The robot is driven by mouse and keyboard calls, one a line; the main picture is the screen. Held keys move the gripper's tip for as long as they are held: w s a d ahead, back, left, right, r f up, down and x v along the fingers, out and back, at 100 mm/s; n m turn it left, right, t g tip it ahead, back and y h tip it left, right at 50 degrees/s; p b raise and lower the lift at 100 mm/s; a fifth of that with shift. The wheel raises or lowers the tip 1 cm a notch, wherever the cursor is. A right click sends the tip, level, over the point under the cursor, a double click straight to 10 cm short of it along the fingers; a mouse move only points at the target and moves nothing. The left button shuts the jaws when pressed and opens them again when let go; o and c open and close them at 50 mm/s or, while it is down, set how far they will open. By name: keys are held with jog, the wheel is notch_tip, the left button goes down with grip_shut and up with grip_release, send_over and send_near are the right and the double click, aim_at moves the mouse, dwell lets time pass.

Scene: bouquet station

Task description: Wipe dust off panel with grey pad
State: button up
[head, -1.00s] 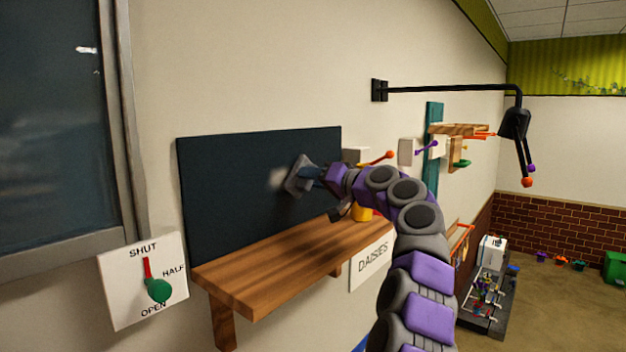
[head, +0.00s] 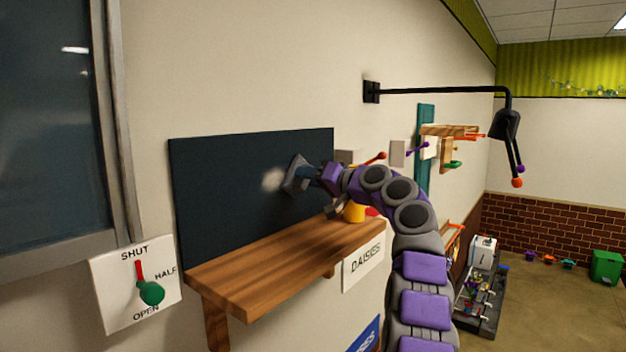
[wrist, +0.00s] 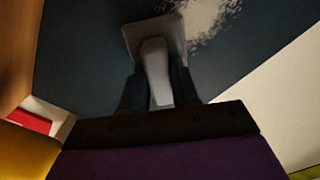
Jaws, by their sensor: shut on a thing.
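The dark panel (head: 225,185) is mounted on the wall above a wooden shelf. A pale dust patch (head: 272,180) shows on it, just left of the grey pad (head: 294,176). In the wrist view the dust (wrist: 205,14) lies at the upper right of the pad (wrist: 152,38), close to its edge. My gripper (head: 310,174) is shut on the pad's handle (wrist: 156,75). The pad's face is toward the panel; I cannot tell for certain whether it touches.
The wooden shelf (head: 285,265) juts out below the panel. A yellow object (head: 354,212) stands at its right end, near my arm. A lever plate (head: 135,285) is at lower left. A black lamp arm (head: 440,90) reaches out at upper right.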

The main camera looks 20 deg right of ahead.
aim_at(291, 179)
jog(key=shift+s+a, duration=0.1)
jog(key=shift+a, duration=0.5)
jog(key=b, duration=0.1)
jog(key=s+a+b, duration=0.1)
jog(key=b, duration=0.1)
jog(key=shift+s+a+f, duration=0.15)
jog(key=shift+a+f, duration=0.05)
jog(key=shift+a, duration=0.05)
jog(key=shift+s+a+r+b, duration=0.15)
jog(key=shift+s+b, duration=0.15)
jog(key=shift+b, duration=0.2)
jog(key=shift+s+a, duration=0.15)
jog(key=shift+a, duration=0.15)
jog(key=shift+s+a+b, duration=0.25)
jog(key=shift+a+b, duration=0.35)
jog(key=shift+b, duration=0.1)
jog(key=shift+s+a+b, duration=0.55)
jog(key=shift+a+b, duration=0.2)
jog(key=shift+s+a+b, duration=0.5)
jog(key=shift+a+b, duration=0.2)
jog(key=shift+a, duration=0.05)
jog(key=shift+s+a+b, duration=0.6)
jog(key=shift+s+a, duration=0.15)
jog(key=shift+a, duration=0.3)
jog(key=shift+d, duration=0.15)
